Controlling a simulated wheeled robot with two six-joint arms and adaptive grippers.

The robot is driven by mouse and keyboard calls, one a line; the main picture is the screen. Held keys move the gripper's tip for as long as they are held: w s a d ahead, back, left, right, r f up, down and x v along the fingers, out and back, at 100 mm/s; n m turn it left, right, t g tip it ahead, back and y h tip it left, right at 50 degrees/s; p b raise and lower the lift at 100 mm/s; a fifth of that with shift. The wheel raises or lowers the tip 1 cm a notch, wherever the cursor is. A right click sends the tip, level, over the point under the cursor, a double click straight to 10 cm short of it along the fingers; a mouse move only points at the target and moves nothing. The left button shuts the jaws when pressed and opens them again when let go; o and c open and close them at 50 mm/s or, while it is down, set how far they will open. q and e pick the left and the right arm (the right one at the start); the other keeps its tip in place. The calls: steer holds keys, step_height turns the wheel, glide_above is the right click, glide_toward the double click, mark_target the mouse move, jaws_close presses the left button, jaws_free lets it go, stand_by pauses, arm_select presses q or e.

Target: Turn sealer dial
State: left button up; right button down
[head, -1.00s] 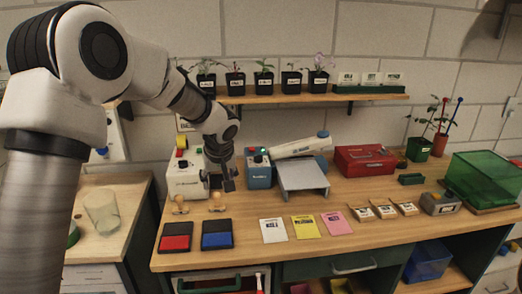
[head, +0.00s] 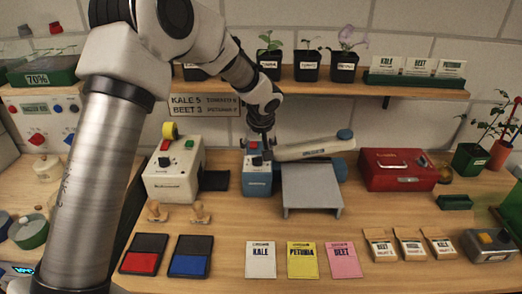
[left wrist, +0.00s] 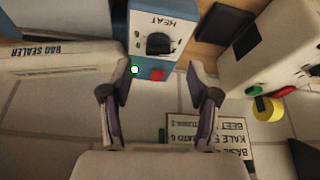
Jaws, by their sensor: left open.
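The bag sealer has a blue box (head: 257,182) and a pale sealing arm (head: 310,148) reaching right from it. Its black dial (head: 256,161) is on the box, and in the left wrist view the dial (left wrist: 158,43) shows beneath the word HEAT, upside down. A green light and a red switch (left wrist: 158,75) are beside it. My left gripper (head: 262,133) is at the top of the blue box. In the left wrist view the gripper (left wrist: 160,92) is open with nothing between its fingers, and the dial lies beyond them, apart. My right gripper is not in view.
A white machine (head: 174,178) with red and green buttons stands left of the sealer. A grey stand (head: 312,190) is close on its right, then a red box (head: 398,170). A shelf (head: 330,88) with potted seedlings is above. Stamps, ink pads and seed packets lie in front.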

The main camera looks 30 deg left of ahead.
mark_target(259, 157)
arm_select(q)
steer(key=shift+a+f, duration=0.3)
steer(key=shift+f, duration=0.45)
steer(key=f, duration=0.1)
steer(key=w+f, duration=0.2)
steer(key=shift+w+a+f+p, duration=0.2)
steer(key=shift+a+f+p, duration=0.05)
steer(key=shift+a+p, duration=0.1)
steer(key=shift+s+r, duration=0.2)
steer(key=shift+s, duration=0.05)
steer(key=shift+s+r, duration=0.15)
steer(key=shift+s, duration=0.1)
steer(key=c, duration=0.5)
steer(key=shift+d, duration=0.15)
jaws_close()
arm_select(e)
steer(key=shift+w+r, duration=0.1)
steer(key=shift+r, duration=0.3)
